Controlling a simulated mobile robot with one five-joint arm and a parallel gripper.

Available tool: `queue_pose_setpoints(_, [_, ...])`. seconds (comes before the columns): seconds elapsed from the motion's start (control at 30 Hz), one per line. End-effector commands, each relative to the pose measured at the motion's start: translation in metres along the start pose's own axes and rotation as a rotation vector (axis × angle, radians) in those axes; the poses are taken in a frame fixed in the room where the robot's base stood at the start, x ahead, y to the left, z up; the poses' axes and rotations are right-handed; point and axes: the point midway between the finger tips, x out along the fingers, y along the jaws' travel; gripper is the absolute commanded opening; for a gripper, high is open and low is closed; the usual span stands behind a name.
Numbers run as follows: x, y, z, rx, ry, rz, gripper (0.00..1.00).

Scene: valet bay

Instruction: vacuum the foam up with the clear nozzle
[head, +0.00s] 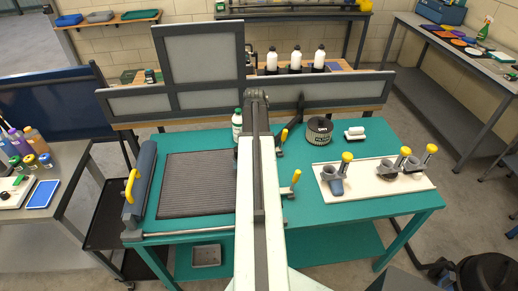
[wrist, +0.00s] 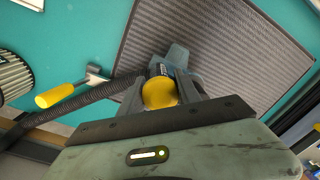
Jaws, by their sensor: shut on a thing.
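In the wrist view my gripper (wrist: 161,88) is shut on a vacuum nozzle (wrist: 160,94) with a rounded yellow end and a blue-grey head beyond the fingers. A dark ribbed hose (wrist: 90,103) runs to it from the left. The nozzle is over the dark ribbed mat (wrist: 235,30); I cannot tell whether it touches it. I cannot tell whether this nozzle is the clear one. In the head view the mat (head: 195,185) lies on the teal table, and my arm hides the gripper. Several yellow-topped tools (head: 347,157) stand on a white board (head: 375,187) at right. I make out no foam.
A yellow-handled clamp (head: 295,178) stands right of my arm. A roller bar with a yellow handle (head: 131,187) edges the mat at left. Grey framed panels (head: 205,95) rise behind the table.

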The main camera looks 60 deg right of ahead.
Motion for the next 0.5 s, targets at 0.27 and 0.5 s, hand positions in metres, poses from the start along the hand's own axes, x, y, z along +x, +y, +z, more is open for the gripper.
queue_pose_setpoints(0.27, [0.001, -0.018, -0.014, -0.002, 0.0, 0.0, 0.0])
queue_pose_setpoints(0.5, [0.001, -0.033, -0.026, -0.001, 0.0, 0.0, 0.0])
